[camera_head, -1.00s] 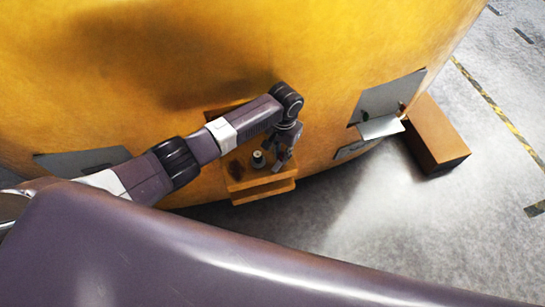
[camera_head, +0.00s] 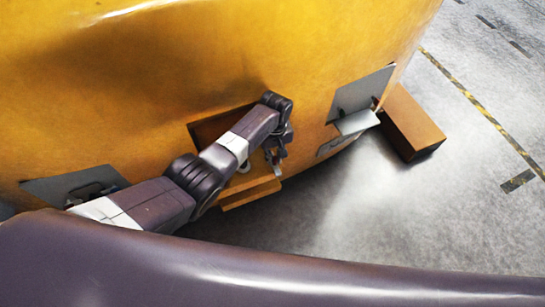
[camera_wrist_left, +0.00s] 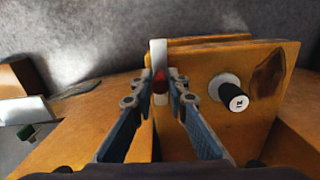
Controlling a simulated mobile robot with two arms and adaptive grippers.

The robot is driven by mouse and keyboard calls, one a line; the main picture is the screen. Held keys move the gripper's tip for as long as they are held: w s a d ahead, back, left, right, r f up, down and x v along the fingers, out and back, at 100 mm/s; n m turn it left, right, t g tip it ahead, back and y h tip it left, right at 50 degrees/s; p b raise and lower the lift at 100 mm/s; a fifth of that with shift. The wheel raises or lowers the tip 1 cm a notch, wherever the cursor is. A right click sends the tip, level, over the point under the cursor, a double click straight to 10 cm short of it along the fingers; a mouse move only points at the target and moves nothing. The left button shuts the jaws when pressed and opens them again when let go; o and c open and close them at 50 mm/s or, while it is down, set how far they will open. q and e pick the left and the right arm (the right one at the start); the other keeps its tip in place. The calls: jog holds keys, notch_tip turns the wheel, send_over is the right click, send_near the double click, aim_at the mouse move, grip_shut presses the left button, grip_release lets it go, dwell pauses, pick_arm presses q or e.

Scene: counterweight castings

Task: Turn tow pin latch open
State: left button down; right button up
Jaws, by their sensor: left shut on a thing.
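A flat light-grey bar with a red part (camera_wrist_left: 160,82), apparently the latch, lies left of the pin at the plate's edge. My left gripper (camera_wrist_left: 160,88) is shut on the red part, one finger on each side. The pin is apart from the fingers, to their right. In the head view my left gripper (camera_head: 276,160) is at the orange bracket (camera_head: 252,191); my arm hides the pin there. My right gripper is not in view.
The large yellow curved casting (camera_head: 200,70) fills the back, with a recess behind the bracket. A grey plate with a ledge (camera_head: 358,121) and an orange block (camera_head: 410,125) stand to the right. Grey floor with a striped line (camera_head: 480,105) is clear beyond.

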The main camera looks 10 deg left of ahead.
aim_at(276, 157)
pick_arm(q)
jog(key=shift+w+d+r+n, duration=0.1)
jog(key=shift+w+d+n, duration=0.1)
jog(key=shift+n, duration=0.2)
jog(key=c, duration=1.8)
grip_release()
jog(key=shift+c, duration=0.2)
jog(key=shift+s, duration=0.1)
notch_tip(276, 157, up, 12)
